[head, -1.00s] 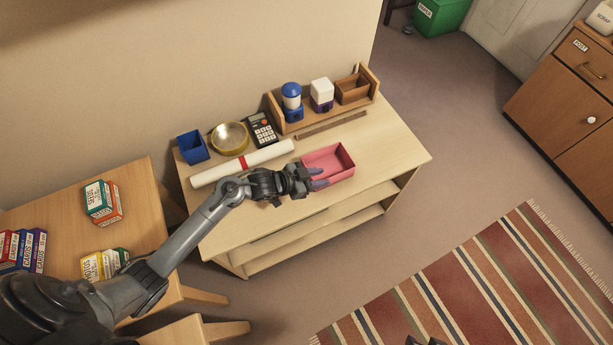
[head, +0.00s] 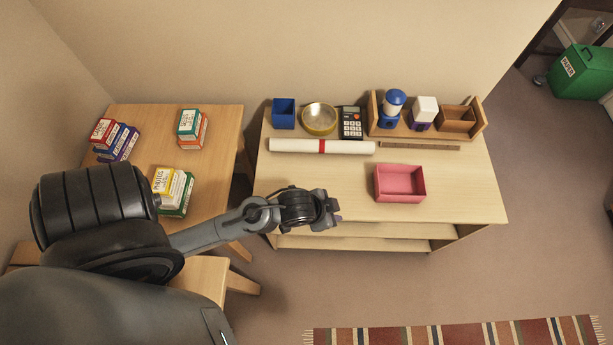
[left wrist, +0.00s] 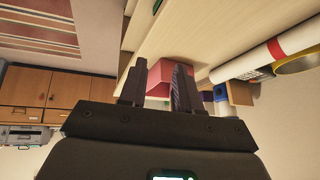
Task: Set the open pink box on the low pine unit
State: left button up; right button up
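The open pink box (head: 400,196) stands upright on the top of the low pine unit (head: 460,190), close to its front edge. It also shows in the left wrist view (left wrist: 172,70), beyond and between my fingers. My left gripper (head: 336,212) is at the unit's front edge, to the left of the box and apart from it in the head view. In the left wrist view its two fingers (left wrist: 157,88) are spread with nothing held between them. My right gripper is in neither current view.
Behind the box lie a white roll with a red band (head: 300,146), a ruler (head: 420,146) and a calculator (head: 351,122). A blue cup (head: 284,112), brass bowl (head: 319,117) and wooden rack (head: 475,128) line the back. The unit's right end is clear.

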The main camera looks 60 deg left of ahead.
pick_arm(q)
jog(key=s+r+n+g, duration=0.1)
jog(key=s+r+g, duration=0.1)
jog(key=s, duration=0.6)
jog(key=shift+s+d+r+g, duration=0.15)
jog(key=shift+s+g, duration=0.05)
jog(key=shift+g, duration=0.3)
